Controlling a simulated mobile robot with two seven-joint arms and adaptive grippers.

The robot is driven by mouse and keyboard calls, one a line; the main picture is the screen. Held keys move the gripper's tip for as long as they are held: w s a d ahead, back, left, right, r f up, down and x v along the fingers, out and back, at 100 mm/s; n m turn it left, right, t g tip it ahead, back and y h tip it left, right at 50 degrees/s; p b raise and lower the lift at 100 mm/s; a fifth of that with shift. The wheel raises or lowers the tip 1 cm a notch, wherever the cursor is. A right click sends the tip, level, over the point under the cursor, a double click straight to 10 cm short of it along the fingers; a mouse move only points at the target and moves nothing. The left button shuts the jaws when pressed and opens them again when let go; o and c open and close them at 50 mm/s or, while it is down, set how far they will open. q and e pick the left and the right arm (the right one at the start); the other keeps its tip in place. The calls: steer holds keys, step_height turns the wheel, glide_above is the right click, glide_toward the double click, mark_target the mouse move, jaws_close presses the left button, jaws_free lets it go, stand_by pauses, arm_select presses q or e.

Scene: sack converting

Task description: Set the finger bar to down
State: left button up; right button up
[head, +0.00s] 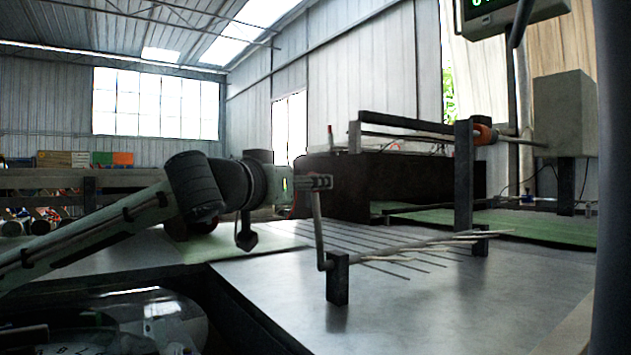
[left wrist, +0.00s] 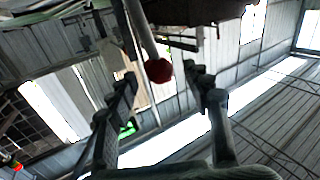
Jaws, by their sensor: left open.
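The finger bar (head: 415,247) is a thin rod low across the metal table, carried by short dark posts. Thin pale fingers stick out from it, roughly level, just above the table. A grey crank lever (head: 319,232) stands nearly upright at its near end. My left gripper (head: 318,183) is at the lever's top in the head view, where it hides the knob. In the left wrist view the red ball knob (left wrist: 158,70) on the lever (left wrist: 141,30) shows between the open fingers of my left gripper (left wrist: 165,80), with space on both sides. My right gripper is not in view.
The slotted metal table (head: 420,300) is clear in front of the bar. A dark post (head: 464,175) and an upper roller bar (head: 410,124) stand behind it. A dark box-like machine (head: 400,180) and a grey housing (head: 563,115) are farther back. A dark column (head: 613,180) fills the right edge.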

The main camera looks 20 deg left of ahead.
arm_select(q)
steer(key=shift+w+d, duration=0.15)
steer(key=shift+w, duration=0.65)
steer(key=shift+w+d, duration=0.1)
steer(key=shift+w, duration=0.65)
steer(key=shift+c, duration=0.6)
jaws_close()
